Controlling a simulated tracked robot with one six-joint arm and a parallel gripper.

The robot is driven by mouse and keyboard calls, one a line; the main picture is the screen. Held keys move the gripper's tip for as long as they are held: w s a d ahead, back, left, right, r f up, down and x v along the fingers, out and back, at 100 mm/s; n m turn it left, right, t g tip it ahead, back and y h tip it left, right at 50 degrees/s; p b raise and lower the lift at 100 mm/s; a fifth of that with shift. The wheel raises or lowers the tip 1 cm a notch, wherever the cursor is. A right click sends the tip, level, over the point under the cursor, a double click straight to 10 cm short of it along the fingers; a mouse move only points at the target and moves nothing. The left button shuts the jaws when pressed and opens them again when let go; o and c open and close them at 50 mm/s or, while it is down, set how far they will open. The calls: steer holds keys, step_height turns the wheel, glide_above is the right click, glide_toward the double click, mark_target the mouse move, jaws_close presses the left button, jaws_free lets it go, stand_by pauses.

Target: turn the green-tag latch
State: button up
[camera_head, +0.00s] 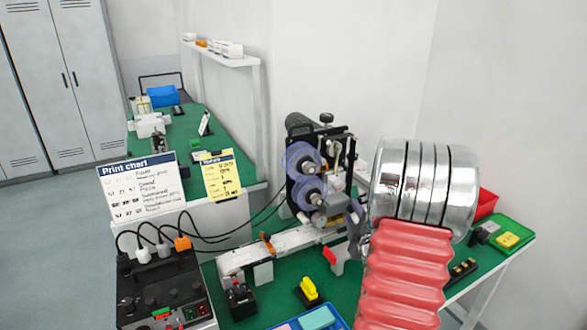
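I cannot clearly pick out a latch with a green tag. A small green marking (161,314) shows on the front control box, but I cannot tell whether it is a latch tag. A yellow handle (309,289) on a dark base sits on the green bench top. A red tab (330,256) is near the machine's rail. My arm, with its silver rings and red ribbed sleeve, fills the right front. A dark grey part that looks like my gripper (355,232) shows beside the sleeve, close to the roller machine. Its fingers are mostly hidden.
The black roller machine (315,175) stands mid-bench behind a pale rail (285,243). The control box (160,290) has cables and plugs at front left. The print chart (141,188) and yellow notice (220,175) stand behind it. A green tray (508,236) and red bin (486,204) are right of my arm.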

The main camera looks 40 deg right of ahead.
steer(key=n, duration=0.1)
steer(key=n+t+h, duration=0.1)
steer(key=n, duration=0.2)
steer(key=shift+f+n, duration=0.35)
steer(key=shift+n, duration=0.05)
steer(key=shift+s+a+t+h, duration=0.15)
steer(key=shift+s+t+h, duration=0.15)
steer(key=r+v, duration=0.1)
steer(key=v, duration=0.6)
steer(key=w+a+r+m+g+h, duration=0.1)
steer(key=w+a+r+m+h, duration=0.15)
steer(key=r+m, duration=0.6)
steer(key=w+a+r+m+g+h, duration=0.1)
steer(key=w+a+r+m, duration=0.25)
steer(key=r, duration=0.95)
steer(key=w+a+m+y, duration=0.1)
steer(key=a+y, duration=0.1)
steer(key=a, duration=0.3)
steer(key=w+a+r+m+y, duration=0.1)
steer(key=a+m+y, duration=0.1)
steer(key=a, duration=0.4)
steer(key=shift+w+y, duration=0.4)
steer(key=shift+y, duration=0.15)
steer(key=shift+a, duration=0.1)
